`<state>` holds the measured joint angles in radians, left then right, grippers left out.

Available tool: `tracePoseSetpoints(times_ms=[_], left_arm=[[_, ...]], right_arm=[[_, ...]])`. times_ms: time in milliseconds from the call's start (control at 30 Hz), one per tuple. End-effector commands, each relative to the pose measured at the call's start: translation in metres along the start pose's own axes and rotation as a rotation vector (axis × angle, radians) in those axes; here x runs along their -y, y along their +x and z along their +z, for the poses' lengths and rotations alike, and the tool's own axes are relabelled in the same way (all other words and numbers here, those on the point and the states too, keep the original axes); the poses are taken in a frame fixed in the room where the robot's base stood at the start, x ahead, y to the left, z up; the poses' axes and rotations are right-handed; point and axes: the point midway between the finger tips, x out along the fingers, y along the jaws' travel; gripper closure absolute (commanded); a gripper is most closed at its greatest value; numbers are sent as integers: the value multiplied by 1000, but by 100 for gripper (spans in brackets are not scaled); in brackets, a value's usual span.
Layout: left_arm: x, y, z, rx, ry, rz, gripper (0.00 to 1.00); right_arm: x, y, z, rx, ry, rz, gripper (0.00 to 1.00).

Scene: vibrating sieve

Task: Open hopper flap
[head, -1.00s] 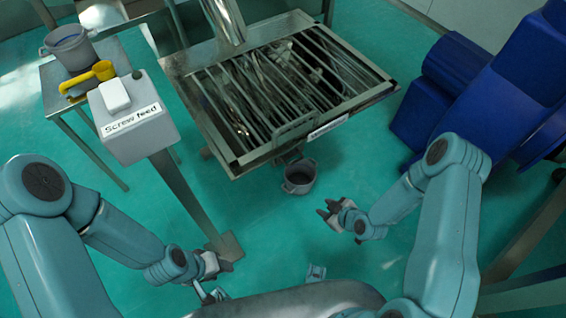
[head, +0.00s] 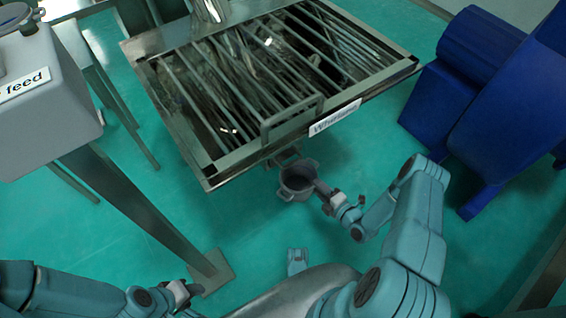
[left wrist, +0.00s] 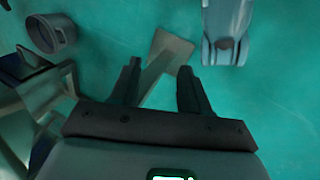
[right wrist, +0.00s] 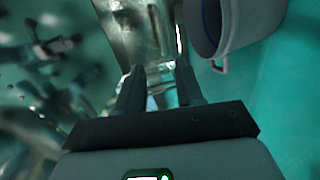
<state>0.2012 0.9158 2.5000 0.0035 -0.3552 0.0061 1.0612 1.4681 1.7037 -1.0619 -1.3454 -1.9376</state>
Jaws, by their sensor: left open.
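A metal sieve tray (head: 205,170) with bars across it stands at the top middle of the head view. A small metal fitting (head: 286,155) sits under its front edge; I cannot tell for sure whether it is the hopper flap. My right gripper (head: 324,193) is beside the grey pot (head: 297,184) below the tray. In the right wrist view, the right gripper's fingers (right wrist: 160,72) are apart, with a shiny metal part (right wrist: 143,32) beyond them and the pot (right wrist: 240,30) at upper right. My left gripper (head: 183,292) is low at the left, open and empty in the left wrist view (left wrist: 158,72).
Blue machinery (head: 490,90) stands at the right. A pot (left wrist: 50,33) shows in the left wrist view.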

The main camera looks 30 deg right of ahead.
Motion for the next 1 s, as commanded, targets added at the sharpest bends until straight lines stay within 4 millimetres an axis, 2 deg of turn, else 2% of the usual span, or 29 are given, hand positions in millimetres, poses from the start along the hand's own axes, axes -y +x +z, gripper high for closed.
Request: tracePoseSetpoints(times_ms=[133, 267, 700, 833, 1000], left_arm=[[2, 6, -1, -3, 0, 0, 54], [5, 13, -4, -12, 0, 0, 54], [19, 56, -35, -116, 22, 4, 54], [22, 64, -43, -143, 27, 5, 54], [23, 68, -48, -160, 31, 5, 54]], right_arm=[[6, -2, 3, 9, -25, 13, 64], [8, 14, 3, 11, -26, 14, 64], [8, 117, 5, 12, -24, 14, 64], [6, 140, 6, 13, -23, 14, 64], [3, 155, 7, 12, -21, 12, 64]])
